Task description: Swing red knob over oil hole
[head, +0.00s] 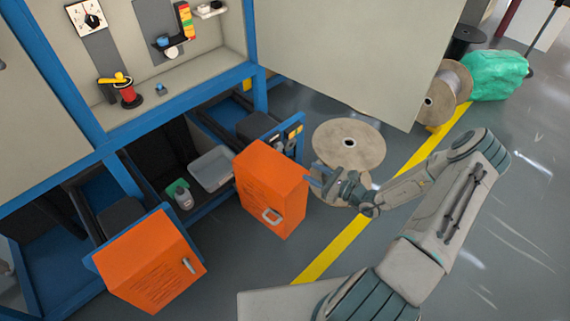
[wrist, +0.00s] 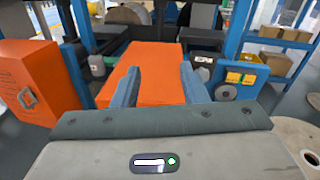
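My gripper (head: 317,180) is at the right of the right orange door, far from the red knob. In the wrist view its two blue fingers (wrist: 160,88) are spread apart with nothing between them, facing an orange surface (wrist: 150,75).
Two orange doors, left (head: 150,262) and right (head: 272,188), stand out below the ledge. A grey bin (head: 211,168) and a bottle (head: 183,198) are on the shelf between them. A wooden spool (head: 348,145) stands behind my gripper. Open floor lies to the right.

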